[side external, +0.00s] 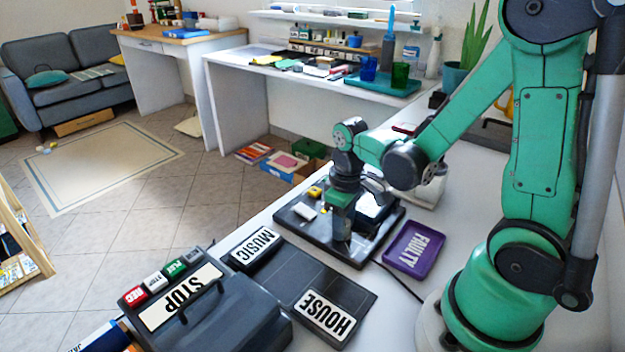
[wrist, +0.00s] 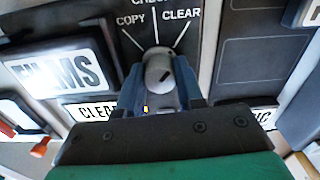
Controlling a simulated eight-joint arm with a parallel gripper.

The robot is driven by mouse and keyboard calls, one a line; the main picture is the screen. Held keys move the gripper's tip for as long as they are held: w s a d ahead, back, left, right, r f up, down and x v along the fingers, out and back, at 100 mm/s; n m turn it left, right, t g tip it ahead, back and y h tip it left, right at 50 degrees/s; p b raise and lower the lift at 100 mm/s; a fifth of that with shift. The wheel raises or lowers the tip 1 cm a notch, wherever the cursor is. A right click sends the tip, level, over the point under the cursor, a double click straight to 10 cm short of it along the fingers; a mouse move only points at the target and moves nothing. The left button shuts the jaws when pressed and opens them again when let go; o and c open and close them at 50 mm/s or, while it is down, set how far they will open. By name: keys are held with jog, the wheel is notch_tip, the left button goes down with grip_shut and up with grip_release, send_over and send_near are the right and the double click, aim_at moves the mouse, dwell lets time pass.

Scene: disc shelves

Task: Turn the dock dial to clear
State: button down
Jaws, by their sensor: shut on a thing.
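The dock dial (wrist: 158,66) is a grey round knob on a dark panel in the wrist view. White lines fan out from it to COPY on the left, a partly cut-off word at the top, and CLEAR (wrist: 181,14) on the right. A dark mark on the knob slants up and to the right, towards the CLEAR side. My gripper (wrist: 160,84) is shut on the knob, one finger on each side. In the side view my gripper (side external: 342,236) points down onto the dark dock (side external: 301,233), and it hides the dial there.
A plate reading FILMS (wrist: 62,73) lies left of the dial in the wrist view. In the side view, a purple FAULTY tray (side external: 413,249) is right of the dock. The STOP box (side external: 222,310) and HOUSE plate (side external: 326,315) are in front.

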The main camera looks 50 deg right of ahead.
jog(key=shift+m, duration=0.4)
jog(key=c, duration=0.8)
grip_release()
jog(key=shift+c, duration=0.2)
jog(key=shift+r, duration=2.85)
jog(key=w+a+r+t, duration=0.1)
jog(key=a+r+t, duration=0.4)
jog(key=t, duration=0.2)
jog(key=shift+w+a+r, duration=0.25)
jog(key=shift+r, duration=0.15)
